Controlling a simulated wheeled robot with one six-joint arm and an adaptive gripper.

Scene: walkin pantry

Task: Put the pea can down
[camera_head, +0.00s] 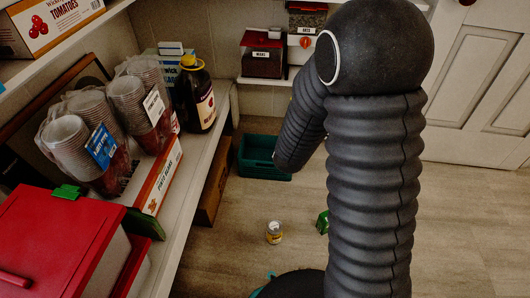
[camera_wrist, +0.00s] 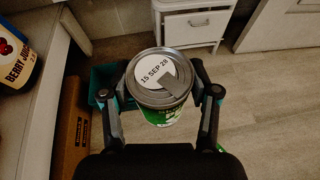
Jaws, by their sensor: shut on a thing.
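The pea can (camera_wrist: 161,113) shows in the wrist view with a silver lid, a round white date sticker reading "15 SEP 28" and a green label. My gripper (camera_wrist: 166,88) is shut on it, one finger on each side, with the lid facing the camera. In the head view my arm hides the gripper and the held can.
A teal crate (camera_head: 262,172) stands on the floor beside the shelf; it also shows in the wrist view (camera_wrist: 101,84). A small can (camera_head: 274,233) and a green item (camera_head: 322,222), partly hidden by my arm, are on the floor. A shelf (camera_head: 205,160) runs along the left. Floor at right is clear.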

